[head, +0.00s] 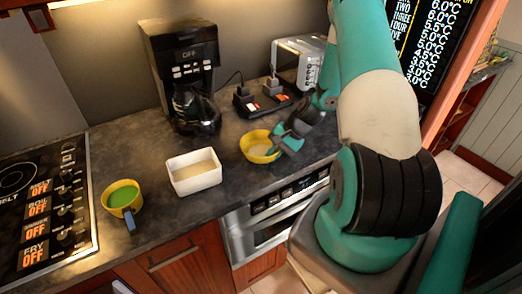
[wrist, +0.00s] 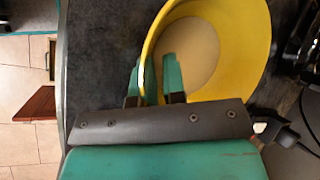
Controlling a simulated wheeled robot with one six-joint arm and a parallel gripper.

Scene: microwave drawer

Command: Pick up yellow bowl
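The yellow bowl (head: 249,140) stands on the dark counter, with pale cream contents inside. In the wrist view the bowl (wrist: 258,45) fills the upper right. My gripper (head: 285,138) is at the bowl's right side in the head view. In the wrist view its two teal fingers (wrist: 158,72) straddle the near rim, one outside the bowl and one inside. They stand apart, with a gap still visible between the rim and the inner finger. The bowl sits on the counter.
A white rectangular dish (head: 194,182) and a yellow cup with green contents (head: 123,200) stand to the left. A coffee maker (head: 182,75) is behind. A black twin-socket unit (head: 262,103) and a toaster (head: 298,62) are at the back right. The counter's front edge is close to the bowl.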

